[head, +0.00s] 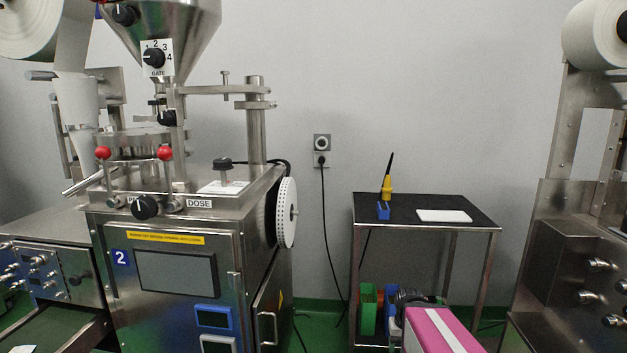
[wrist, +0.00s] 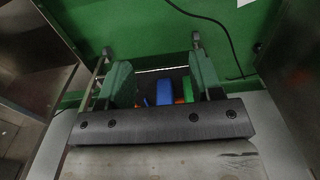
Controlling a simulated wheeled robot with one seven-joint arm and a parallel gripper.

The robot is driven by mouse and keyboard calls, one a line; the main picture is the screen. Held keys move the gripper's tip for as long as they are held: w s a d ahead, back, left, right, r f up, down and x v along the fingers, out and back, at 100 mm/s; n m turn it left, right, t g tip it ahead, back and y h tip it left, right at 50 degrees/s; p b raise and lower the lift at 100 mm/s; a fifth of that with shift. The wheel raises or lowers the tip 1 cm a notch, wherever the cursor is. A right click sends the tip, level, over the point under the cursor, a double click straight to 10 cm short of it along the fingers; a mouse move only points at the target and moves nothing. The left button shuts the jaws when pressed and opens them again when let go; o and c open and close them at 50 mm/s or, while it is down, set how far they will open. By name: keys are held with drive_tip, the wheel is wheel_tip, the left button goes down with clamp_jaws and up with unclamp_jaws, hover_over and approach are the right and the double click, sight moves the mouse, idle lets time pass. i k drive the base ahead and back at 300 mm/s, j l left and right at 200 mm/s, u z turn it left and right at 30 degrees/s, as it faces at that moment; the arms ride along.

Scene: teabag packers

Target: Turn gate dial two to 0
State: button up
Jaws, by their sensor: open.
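The gate dial (head: 154,58) of machine two is a black round knob on a white plate marked GATE with numbers around it. It sits below the steel hopper (head: 165,25) at the upper left in the head view. Its pointer seems to face left, but it is too small to read surely. The machine (head: 165,235) bears a blue 2 label. My gripper (wrist: 152,48) is open in the wrist view, its fingers apart and pointing toward the floor area, away from the dial. The dial is not in the wrist view.
A black dose dial (head: 145,207) and red-knobbed levers (head: 165,153) are lower on the machine. Another steel machine (head: 570,240) stands right.

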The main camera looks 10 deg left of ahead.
sight(155, 57)
drive_tip(key=u, duration=1.8)
